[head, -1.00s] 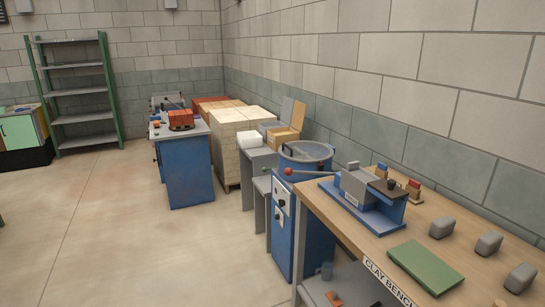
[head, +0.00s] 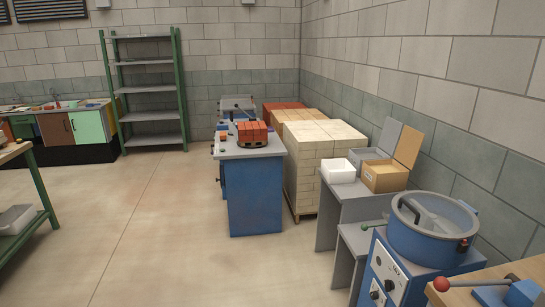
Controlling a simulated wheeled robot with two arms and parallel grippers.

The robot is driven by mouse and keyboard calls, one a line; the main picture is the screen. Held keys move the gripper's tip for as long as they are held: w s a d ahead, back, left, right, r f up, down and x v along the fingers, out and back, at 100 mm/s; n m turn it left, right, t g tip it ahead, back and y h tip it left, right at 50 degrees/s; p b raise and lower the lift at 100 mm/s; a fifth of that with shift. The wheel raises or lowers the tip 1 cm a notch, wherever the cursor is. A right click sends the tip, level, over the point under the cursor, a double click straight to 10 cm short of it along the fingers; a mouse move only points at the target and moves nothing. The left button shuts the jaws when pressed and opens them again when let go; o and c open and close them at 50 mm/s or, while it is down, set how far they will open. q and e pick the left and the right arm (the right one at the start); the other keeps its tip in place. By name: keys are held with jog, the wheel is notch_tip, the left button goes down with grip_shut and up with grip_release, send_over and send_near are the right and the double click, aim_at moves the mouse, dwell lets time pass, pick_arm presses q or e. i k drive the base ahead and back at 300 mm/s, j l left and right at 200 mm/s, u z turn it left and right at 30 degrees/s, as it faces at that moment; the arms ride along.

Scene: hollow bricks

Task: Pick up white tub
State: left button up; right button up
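A white tub (head: 338,171) sits on the left part of a grey table (head: 372,209), right of the middle of the head view. It stands beside an open cardboard box (head: 385,177), in front of the stacked pale bricks. Neither of my grippers shows in the head view.
A blue mixer (head: 430,228) stands on a blue cabinet nearer to me at the right. The floor (head: 185,235) at the left and centre is clear.

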aim_at(336, 170)
jog(key=i, duration=2.35)
